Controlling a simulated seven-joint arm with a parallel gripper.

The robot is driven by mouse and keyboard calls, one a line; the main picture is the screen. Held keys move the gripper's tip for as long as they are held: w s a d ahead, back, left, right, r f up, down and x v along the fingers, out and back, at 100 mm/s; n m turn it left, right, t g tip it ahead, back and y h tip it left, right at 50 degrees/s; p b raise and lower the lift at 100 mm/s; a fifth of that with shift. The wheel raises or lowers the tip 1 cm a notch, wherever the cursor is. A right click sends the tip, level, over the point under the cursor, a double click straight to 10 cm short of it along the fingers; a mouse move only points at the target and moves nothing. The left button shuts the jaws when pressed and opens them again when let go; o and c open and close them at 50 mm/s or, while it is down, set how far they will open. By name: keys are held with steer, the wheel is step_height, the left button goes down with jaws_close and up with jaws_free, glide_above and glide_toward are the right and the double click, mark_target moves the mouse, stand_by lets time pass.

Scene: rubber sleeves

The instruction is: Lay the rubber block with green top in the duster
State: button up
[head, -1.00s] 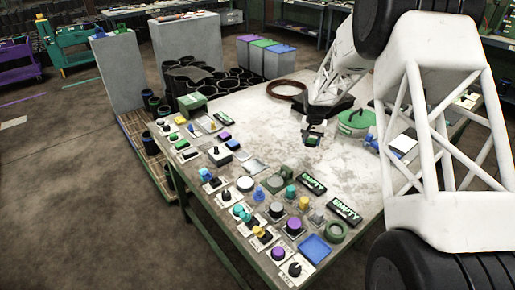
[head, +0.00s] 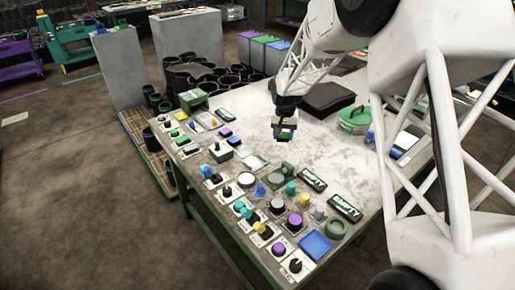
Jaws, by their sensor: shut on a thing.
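My gripper (head: 285,128) is above the middle of the worktable, pointing down. It is shut on a small dark block (head: 284,136) with a trace of green, which appears to be the rubber block with green top; the fingers hide much of it. The block looks held above the tabletop, apart from the parts around it. I cannot tell for certain which thing is the duster. A green case-like thing with a handle (head: 354,119) and a dark, flat, box-like thing (head: 328,97) lie to the right of and behind my gripper.
The worktable (head: 310,150) has bare room around and to the right of my gripper. Rows of small colored parts on plates fill its left and front sides.

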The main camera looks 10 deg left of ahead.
glide_above(281, 159)
steer(key=shift+s+f, duration=0.1)
steer(key=shift+f, duration=3.05)
steer(key=shift+f, duration=0.1)
steer(key=shift+f, duration=1.8)
steer(key=shift+f, duration=0.1)
steer(key=o, duration=0.9)
step_height(281, 159, up, 12)
steer(key=shift+r, duration=0.1)
